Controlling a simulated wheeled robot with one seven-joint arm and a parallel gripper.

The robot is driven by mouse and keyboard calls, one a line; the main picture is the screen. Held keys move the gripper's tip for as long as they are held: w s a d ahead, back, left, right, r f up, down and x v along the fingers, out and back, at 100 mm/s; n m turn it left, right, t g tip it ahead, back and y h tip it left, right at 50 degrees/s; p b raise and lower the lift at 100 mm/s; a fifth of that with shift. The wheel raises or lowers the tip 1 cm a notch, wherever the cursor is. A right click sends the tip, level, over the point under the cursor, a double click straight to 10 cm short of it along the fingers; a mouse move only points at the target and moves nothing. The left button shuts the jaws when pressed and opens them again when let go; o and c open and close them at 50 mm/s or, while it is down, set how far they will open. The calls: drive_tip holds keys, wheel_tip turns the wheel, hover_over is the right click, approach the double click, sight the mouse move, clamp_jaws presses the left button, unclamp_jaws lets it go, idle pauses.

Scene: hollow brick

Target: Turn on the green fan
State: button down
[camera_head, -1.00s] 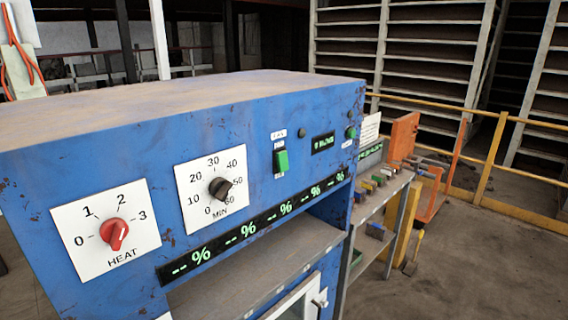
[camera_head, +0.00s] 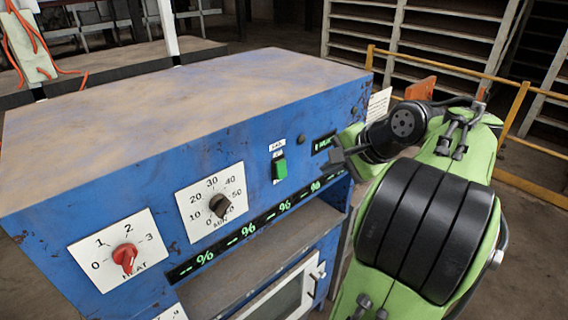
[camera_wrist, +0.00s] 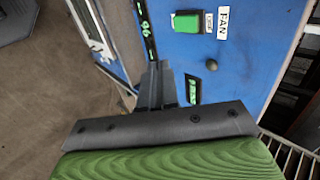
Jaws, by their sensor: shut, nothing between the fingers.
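The green fan switch (camera_head: 279,168) is a small rocker on the front of the blue machine (camera_head: 150,200), under a small label. In the wrist view the switch (camera_wrist: 186,23) is at the top, beside a label reading FAN. My gripper (camera_head: 337,158) is shut and empty in the head view, to the right of the switch and apart from it. In the wrist view my gripper (camera_wrist: 157,75) shows as dark closed fingers, below and left of the switch, in front of the blue panel. The fingertips do not appear to touch the switch.
A red heat knob (camera_head: 125,258) and a black minute knob (camera_head: 219,206) are on the panel to the left. A green-lit percent display (camera_head: 247,230) runs below. A dark round button (camera_wrist: 211,65) is near the switch. A yellow railing (camera_head: 515,110) stands behind at the right.

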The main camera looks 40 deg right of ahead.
sight(281, 169)
drive_tip(key=w+r+b+x, duration=0.1)
drive_tip(key=b+x, duration=0.2)
drive_tip(key=x, duration=1)
drive_tip(key=shift+w+a+r, duration=0.2)
drive_tip(key=shift+w, duration=0.3)
